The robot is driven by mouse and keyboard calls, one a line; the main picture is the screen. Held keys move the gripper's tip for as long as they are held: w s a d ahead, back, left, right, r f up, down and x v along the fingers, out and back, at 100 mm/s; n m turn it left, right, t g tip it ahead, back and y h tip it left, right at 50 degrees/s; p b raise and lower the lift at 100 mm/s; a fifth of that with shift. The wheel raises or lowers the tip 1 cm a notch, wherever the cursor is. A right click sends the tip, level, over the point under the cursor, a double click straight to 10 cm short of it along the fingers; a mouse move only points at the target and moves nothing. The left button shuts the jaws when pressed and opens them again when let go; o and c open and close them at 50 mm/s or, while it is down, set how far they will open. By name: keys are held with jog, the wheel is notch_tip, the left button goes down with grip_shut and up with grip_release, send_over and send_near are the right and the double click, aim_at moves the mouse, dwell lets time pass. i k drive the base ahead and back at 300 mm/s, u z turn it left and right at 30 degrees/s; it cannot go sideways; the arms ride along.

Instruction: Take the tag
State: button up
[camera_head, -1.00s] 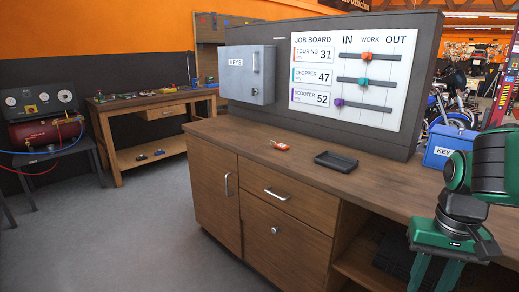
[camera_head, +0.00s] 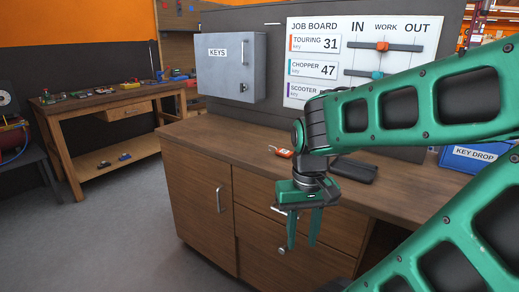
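A small orange-red tag (camera_head: 284,153) with a pale end lies flat on the wooden counter (camera_head: 225,138), in front of the grey key cabinet. My gripper (camera_head: 302,245) points down in front of the counter's drawers, nearer to me and lower in the picture than the tag. Its two green fingers are apart with nothing between them. The gripper does not touch the tag. My wrist is close to the tag's right side in the picture, but the tag still shows.
A black tray (camera_head: 355,170) sits right of the tag, partly behind my arm. The grey key cabinet (camera_head: 228,68) and job board (camera_head: 330,50) stand behind. A blue key drop box (camera_head: 470,158) is at right. The counter left of the tag is clear.

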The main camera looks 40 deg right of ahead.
aim_at(283, 152)
jog(key=z, duration=0.3)
jog(key=i, duration=0.9)
jog(key=z, duration=0.5)
